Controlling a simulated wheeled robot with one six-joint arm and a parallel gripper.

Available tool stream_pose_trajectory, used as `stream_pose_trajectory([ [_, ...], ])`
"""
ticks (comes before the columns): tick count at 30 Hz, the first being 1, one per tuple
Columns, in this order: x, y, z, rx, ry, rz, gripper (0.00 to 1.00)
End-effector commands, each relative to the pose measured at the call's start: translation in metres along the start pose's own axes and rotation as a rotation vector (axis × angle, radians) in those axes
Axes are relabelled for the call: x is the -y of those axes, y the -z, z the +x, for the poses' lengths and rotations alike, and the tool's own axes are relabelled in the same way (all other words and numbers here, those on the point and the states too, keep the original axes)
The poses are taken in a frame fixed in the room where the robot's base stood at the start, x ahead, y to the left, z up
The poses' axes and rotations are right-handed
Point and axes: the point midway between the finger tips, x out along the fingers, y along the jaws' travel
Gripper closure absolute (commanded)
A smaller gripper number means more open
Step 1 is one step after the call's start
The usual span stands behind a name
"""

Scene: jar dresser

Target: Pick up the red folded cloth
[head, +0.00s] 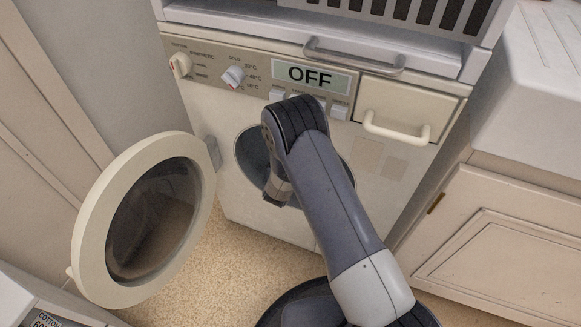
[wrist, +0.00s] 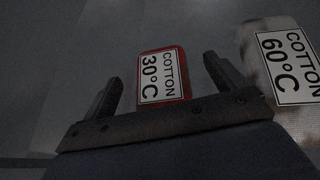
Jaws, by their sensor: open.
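The red folded cloth (wrist: 163,82) shows in the wrist view as a red-edged piece with a white label reading COTTON 30°C. My gripper (wrist: 162,70) is open, one finger on each side of the cloth in the picture. The cloth's lower edge is hidden behind the gripper's palm, and I cannot tell whether a finger touches it. In the head view my arm reaches into the round opening (head: 249,158) of the washing machine (head: 240,190). My fingers and the red cloth are hidden there.
A whitish cloth (wrist: 287,70) labelled COTTON 60°C lies right of the red one. The machine's round door (head: 92,222) stands open to the left. The display (head: 312,75) reads OFF. A white cabinet (head: 500,235) stands right. A COTTON-labelled item (head: 50,318) is at lower left.

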Motion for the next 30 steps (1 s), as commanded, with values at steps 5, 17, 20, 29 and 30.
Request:
stream_pose_trajectory([
  [5, -0.0002, -0.0005, -0.0001, 0.000, -0.001, -0.001, 0.08],
  [17, -0.0002, -0.0005, -0.0003, 0.000, -0.001, 0.000, 0.39],
  [20, -0.0002, -0.0005, -0.0003, 0.000, 0.000, 0.000, 0.47],
  [29, -0.0002, -0.0007, -0.0004, 0.000, -0.001, 0.000, 0.56],
  [30, -0.0003, -0.0011, -0.0006, 0.000, -0.001, 0.000, 0.56],
])
